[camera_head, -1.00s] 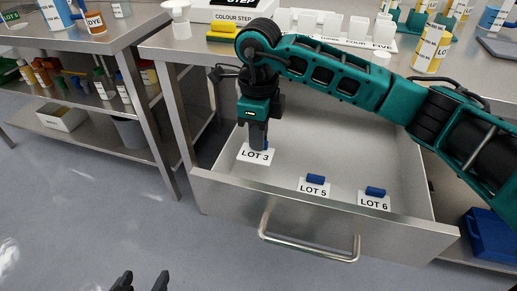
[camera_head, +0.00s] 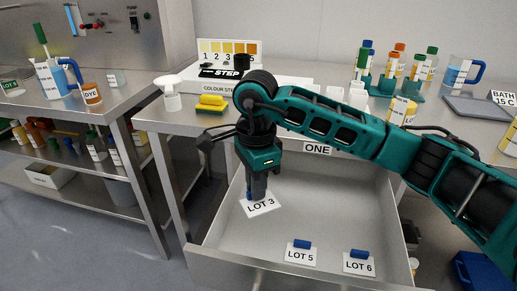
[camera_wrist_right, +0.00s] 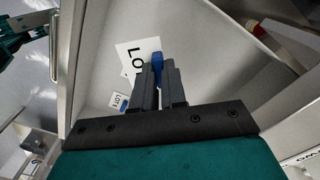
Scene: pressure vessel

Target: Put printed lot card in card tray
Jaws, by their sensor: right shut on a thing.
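The LOT 3 card (camera_head: 262,207) is a white printed card with a blue grip, at the left inside the open drawer (camera_head: 335,200). My right gripper (camera_head: 257,192) points down and is shut on the card's blue grip. In the right wrist view the card (camera_wrist_right: 131,56) sits beyond the fingertips (camera_wrist_right: 160,68), partly hidden by them. I cannot tell how far it is above the drawer floor. The LOT 5 card (camera_head: 301,254) and LOT 6 card (camera_head: 359,264) lie near the drawer front. I cannot identify the card tray.
A second bench (camera_head: 90,91) stands left. A floor gap separates the benches.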

